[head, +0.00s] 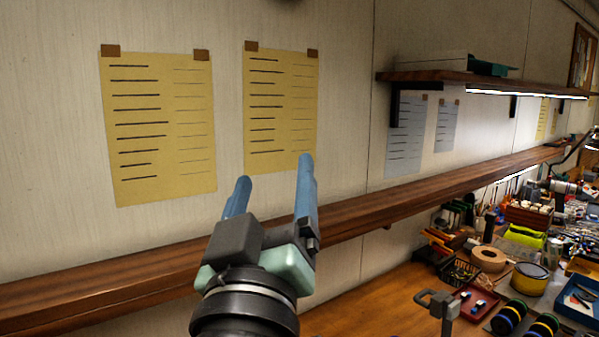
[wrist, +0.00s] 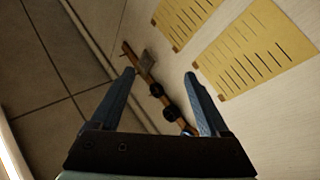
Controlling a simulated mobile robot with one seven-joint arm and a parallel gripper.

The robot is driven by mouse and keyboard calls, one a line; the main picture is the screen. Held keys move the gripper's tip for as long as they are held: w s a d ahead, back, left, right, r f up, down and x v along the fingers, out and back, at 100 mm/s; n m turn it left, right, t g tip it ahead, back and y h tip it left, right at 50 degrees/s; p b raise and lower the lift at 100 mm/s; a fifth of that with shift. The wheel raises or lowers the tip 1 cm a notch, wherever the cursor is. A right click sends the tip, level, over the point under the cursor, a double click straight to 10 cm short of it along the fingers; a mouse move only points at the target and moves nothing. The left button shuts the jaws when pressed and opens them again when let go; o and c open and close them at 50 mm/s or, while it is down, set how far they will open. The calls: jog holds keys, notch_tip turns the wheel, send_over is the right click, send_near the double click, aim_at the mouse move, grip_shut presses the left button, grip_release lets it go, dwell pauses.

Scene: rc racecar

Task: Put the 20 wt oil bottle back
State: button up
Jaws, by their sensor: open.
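My gripper (head: 272,180) is raised in front of the wall in the head view, its two blue fingers spread apart with nothing between them. It also shows open in the wrist view (wrist: 160,78), where the fingers point toward the wall and ceiling. I cannot make out the 20 wt oil bottle in either view. Small bottle-like items on the far bench are too small to identify.
A long wooden ledge (head: 110,278) runs along the wall behind my gripper. A higher shelf (head: 440,77) is at right. The bench (head: 375,296) is cluttered at right with a yellow pot (head: 529,279), a red tray (head: 474,302) and tools. Yellow sheets (head: 158,130) hang on the wall.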

jog(key=s+d+r+m+t, duration=0.1)
jog(key=s+r+m+t, duration=0.1)
jog(key=s+r, duration=0.3)
jog(key=s+d+r+m+t+y, duration=0.1)
jog(key=s+d+r+m+t, duration=0.1)
jog(key=s+r, duration=0.4)
jog(key=shift+t, duration=0.6)
jog(key=shift+r, duration=0.1)
